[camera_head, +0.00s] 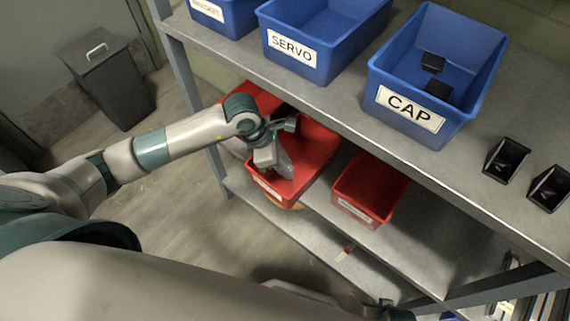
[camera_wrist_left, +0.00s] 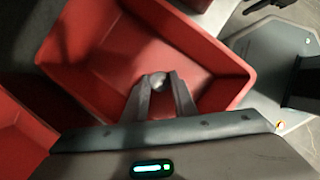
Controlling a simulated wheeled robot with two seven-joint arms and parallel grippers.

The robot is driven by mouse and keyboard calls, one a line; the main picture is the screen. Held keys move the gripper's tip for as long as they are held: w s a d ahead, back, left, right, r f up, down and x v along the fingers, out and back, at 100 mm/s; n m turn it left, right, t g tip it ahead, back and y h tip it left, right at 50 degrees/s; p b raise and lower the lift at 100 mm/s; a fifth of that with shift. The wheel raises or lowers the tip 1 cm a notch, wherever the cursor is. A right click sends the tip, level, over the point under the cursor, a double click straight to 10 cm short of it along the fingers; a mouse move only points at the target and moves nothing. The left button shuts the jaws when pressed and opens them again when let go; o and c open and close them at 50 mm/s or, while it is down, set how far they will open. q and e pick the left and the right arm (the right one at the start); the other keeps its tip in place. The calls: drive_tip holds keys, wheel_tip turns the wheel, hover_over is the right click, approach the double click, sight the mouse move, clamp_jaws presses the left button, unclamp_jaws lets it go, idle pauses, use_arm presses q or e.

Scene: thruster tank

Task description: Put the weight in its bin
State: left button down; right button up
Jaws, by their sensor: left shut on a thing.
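My left gripper (camera_wrist_left: 160,90) is shut on the weight (camera_wrist_left: 158,80), a small silvery rounded piece between the fingertips. In the left wrist view it is over the inside of a red bin (camera_wrist_left: 95,68), with the bin's walls around it. In the head view my left gripper (camera_head: 284,170) points down into this red bin (camera_head: 318,150) on the lower shelf; the weight is hidden there. The bin's front label is too small to read. The bin looks otherwise empty where its floor shows.
Another red bin (camera_head: 370,190) stands to the right on the lower shelf. Above, the upper shelf (camera_head: 345,108) overhangs and carries blue bins, one marked SERVO (camera_head: 318,62) and one marked CAP (camera_head: 412,118). Black caps (camera_head: 505,160) lie on it at the right.

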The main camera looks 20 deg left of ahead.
use_arm(q)
drive_tip(key=shift+f, duration=0.8)
use_arm(e)
drive_tip(key=shift+s+f, duration=0.15)
drive_tip(key=shift+f, duration=0.1)
use_arm(q)
drive_tip(key=shift+f, duration=0.1)
use_arm(e)
drive_tip(key=shift+r, duration=0.1)
use_arm(q)
drive_tip(key=c, duration=1.4)
unclamp_jaws()
drive_tip(key=shift+c, duration=0.2)
use_arm(e)
drive_tip(key=shift+r, duration=0.2)
use_arm(q)
drive_tip(key=shift+v, duration=1.1)
drive_tip(key=v, duration=0.5)
drive_tip(key=shift+a+r, duration=0.1)
drive_tip(key=shift+r, duration=0.1)
use_arm(e)
drive_tip(key=shift+w+r, duration=0.25)
drive_tip(key=shift+r, duration=0.1)
